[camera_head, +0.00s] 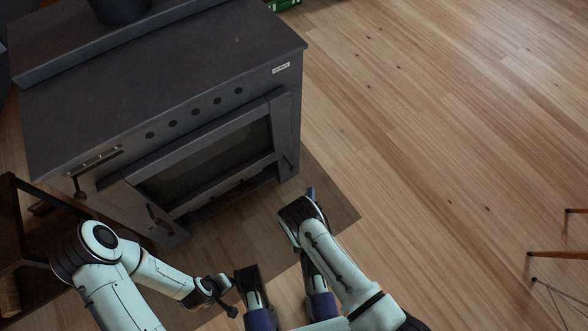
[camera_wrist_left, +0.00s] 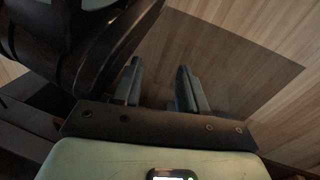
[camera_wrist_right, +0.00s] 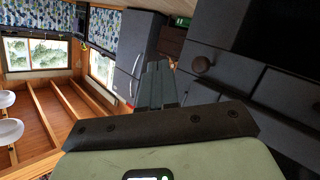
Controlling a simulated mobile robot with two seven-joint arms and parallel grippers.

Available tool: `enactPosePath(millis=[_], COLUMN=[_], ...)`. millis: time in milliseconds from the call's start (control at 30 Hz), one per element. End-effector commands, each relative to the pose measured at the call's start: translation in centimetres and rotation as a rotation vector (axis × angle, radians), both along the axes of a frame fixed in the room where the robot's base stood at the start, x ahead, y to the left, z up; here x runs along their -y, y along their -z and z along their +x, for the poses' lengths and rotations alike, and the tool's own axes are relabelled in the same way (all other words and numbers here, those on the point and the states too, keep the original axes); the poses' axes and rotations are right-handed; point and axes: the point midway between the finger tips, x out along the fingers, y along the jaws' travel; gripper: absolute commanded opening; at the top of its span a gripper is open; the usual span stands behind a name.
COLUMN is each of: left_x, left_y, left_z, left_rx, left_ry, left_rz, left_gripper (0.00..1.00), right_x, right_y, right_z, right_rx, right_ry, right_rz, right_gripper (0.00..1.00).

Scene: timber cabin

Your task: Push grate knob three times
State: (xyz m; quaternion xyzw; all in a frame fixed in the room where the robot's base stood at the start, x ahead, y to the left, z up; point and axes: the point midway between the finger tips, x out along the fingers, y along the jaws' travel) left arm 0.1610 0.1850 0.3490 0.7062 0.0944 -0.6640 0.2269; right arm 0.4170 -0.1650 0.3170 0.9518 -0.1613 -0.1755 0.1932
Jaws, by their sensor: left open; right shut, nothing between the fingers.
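The dark metal stove (camera_head: 170,75) stands at the upper left in the head view. A round brown knob (camera_wrist_right: 201,64) on its dark front shows in the right wrist view, just right of my fingertips with a gap between; I take it for the grate knob. My right gripper (camera_wrist_right: 157,72) is shut and empty; its tip also shows in the head view (camera_head: 311,193), just off the stove's lower right front corner. My left gripper (camera_wrist_left: 158,75) is open and empty above the dark floor plate in the left wrist view. Its fingers are unclear in the head view.
A dark floor plate (camera_head: 335,200) lies before the stove. A dark shelf (camera_head: 30,225) stands at the left. Stool legs (camera_head: 555,254) show at the right edge. The wooden floor right of the stove is mostly clear.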

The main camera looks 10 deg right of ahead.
Motion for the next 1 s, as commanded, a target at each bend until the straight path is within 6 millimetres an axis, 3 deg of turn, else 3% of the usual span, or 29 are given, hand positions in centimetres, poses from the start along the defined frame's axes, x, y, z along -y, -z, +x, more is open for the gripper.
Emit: enactPosePath(millis=[33,267,867,1000], left_x=[0.0,-0.1,-0.9,-0.9], left_y=[0.1,0.5,4.4,4.2], left_z=[0.0,-0.4,-7.4,-7.2], left_rx=[0.000,-0.014,-0.247,-0.239], left_ry=[0.000,-0.002,-0.025,-0.024], left_rz=[0.000,0.000,-0.015,-0.015], left_gripper=[0.43,0.43,0.43,0.43], right_x=[0.9,0.8,-1.6,-2.1], right_y=[1.5,1.6,1.2,1.2], right_z=[-1.8,-1.3,4.6,6.0], right_rx=[-0.041,-0.041,-0.031,-0.031], right_ry=[0.001,0.000,0.000,0.000], right_rz=[-0.019,-0.019,-0.012,-0.012], right_gripper=[0.00,0.00,0.00,0.00])
